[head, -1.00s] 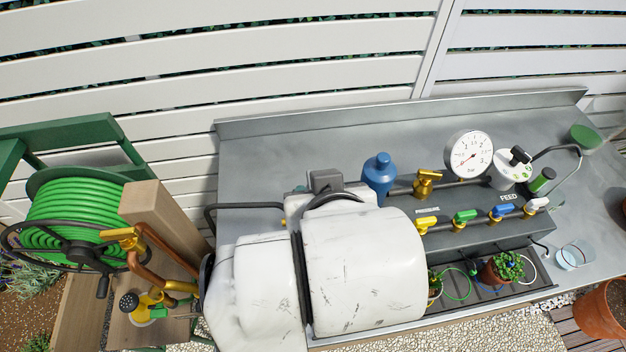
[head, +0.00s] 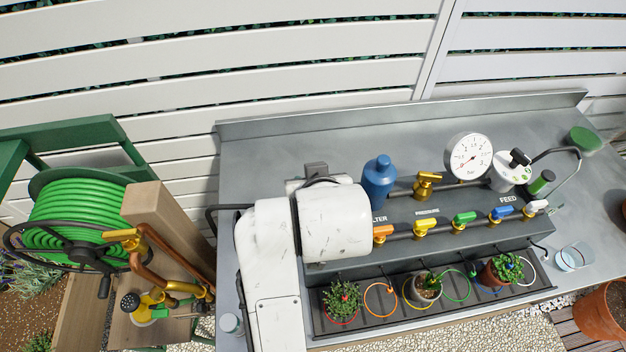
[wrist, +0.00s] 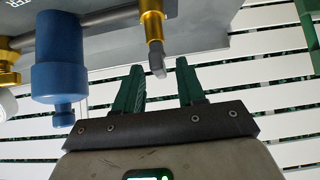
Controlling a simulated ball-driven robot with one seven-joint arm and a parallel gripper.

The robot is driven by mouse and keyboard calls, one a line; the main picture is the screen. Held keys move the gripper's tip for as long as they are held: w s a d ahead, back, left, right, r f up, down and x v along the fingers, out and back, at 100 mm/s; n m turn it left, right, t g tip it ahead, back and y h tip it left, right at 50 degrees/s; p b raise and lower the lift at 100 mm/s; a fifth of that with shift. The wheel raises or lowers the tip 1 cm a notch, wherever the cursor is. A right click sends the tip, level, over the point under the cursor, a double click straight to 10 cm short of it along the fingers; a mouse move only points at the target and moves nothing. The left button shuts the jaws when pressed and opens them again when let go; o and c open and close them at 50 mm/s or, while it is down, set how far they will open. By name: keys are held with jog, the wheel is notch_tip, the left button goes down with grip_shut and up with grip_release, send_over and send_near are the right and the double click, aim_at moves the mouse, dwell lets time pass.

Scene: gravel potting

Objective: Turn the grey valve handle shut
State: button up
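The grey valve handle (wrist: 157,60) hangs from a brass valve body (wrist: 152,24) in the wrist view. My gripper (wrist: 160,66) has two green fingers, open and apart. The handle's tip shows between the fingertips, with space on both sides, and neither finger appears to touch it. I cannot tell how deep the tip sits between them. In the head view the grey handle and my fingers are hidden behind my white arm.
The blue filter (head: 379,178) stands close by and also shows in the wrist view (wrist: 60,65). Orange (head: 381,232), yellow (head: 426,223), green (head: 464,217) and blue (head: 502,212) handles line the lower pipe. Potted plants sit in the front tray (head: 386,318).

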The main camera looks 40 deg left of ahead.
grip_shut()
